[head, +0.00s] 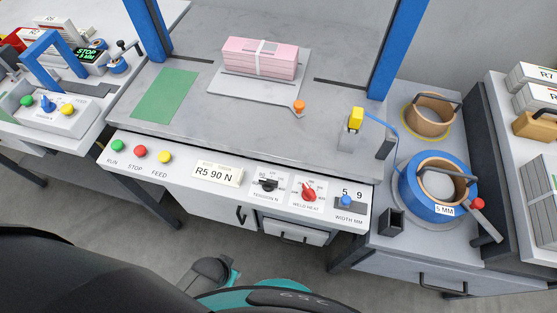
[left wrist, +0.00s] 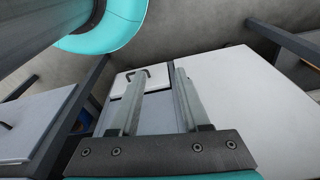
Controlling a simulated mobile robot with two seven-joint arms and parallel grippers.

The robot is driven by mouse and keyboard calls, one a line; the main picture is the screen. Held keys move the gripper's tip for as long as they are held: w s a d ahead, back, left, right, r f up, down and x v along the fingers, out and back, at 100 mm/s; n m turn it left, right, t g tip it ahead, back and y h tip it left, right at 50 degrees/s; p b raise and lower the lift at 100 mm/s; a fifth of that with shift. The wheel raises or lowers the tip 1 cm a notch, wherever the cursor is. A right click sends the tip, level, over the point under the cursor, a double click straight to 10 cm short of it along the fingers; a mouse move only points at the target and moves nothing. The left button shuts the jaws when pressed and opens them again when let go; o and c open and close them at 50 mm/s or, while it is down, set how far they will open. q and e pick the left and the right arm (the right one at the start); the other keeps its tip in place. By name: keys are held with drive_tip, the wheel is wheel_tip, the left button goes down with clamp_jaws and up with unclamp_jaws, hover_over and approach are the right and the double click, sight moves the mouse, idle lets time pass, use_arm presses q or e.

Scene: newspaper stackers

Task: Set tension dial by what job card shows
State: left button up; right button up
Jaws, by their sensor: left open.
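The job card (head: 217,174) is a white plate on the front panel in the head view, reading "R5 90 N". The black tension dial (head: 267,186), labelled TENSION N, is just right of it. Its pointer direction and scale marks are too small to read. My left gripper (left wrist: 154,95) is open in the left wrist view, with nothing between its fingers. The fingers point over a pale cabinet, and no dial or card shows there. I cannot make out the left gripper's fingers in the head view. My right gripper is in neither view.
A red weld heat dial (head: 309,193) and a blue width knob (head: 346,200) are right of the tension dial. Green, red and yellow buttons (head: 140,151) are at the left. A strapped pink bundle (head: 261,57) lies on the table. A blue strap reel (head: 410,190) stands at right.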

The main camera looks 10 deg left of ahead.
use_arm(q)
drive_tip(key=w+r+p, duration=0.2)
drive_tip(key=w+r, duration=0.3)
drive_tip(key=r, duration=0.5)
wheel_tip(320, 180, up, 23)
drive_tip(key=m+h+p, duration=0.3)
drive_tip(key=m+p, duration=0.1)
drive_tip(key=m, duration=0.6)
hover_over(268, 180)
drive_tip(key=s+a, duration=0.3)
drive_tip(key=s, duration=0.2)
drive_tip(key=w+a+r+m+g+h, duration=0.1)
drive_tip(key=w+a+r+m+g, duration=0.1)
drive_tip(key=w+a+r+m, duration=0.25)
drive_tip(key=shift+m, duration=0.85)
drive_tip(key=x, duration=0.5)
drive_tip(key=b+x, duration=0.1)
drive_tip(key=x, duration=0.5)
drive_tip(key=d+b+x, duration=0.1)
drive_tip(key=x, duration=0.4)
drive_tip(key=shift+w+d, duration=0.15)
drive_tip(key=shift+w, duration=0.2)
drive_tip(key=shift+c, duration=0.3)
clamp_jaws()
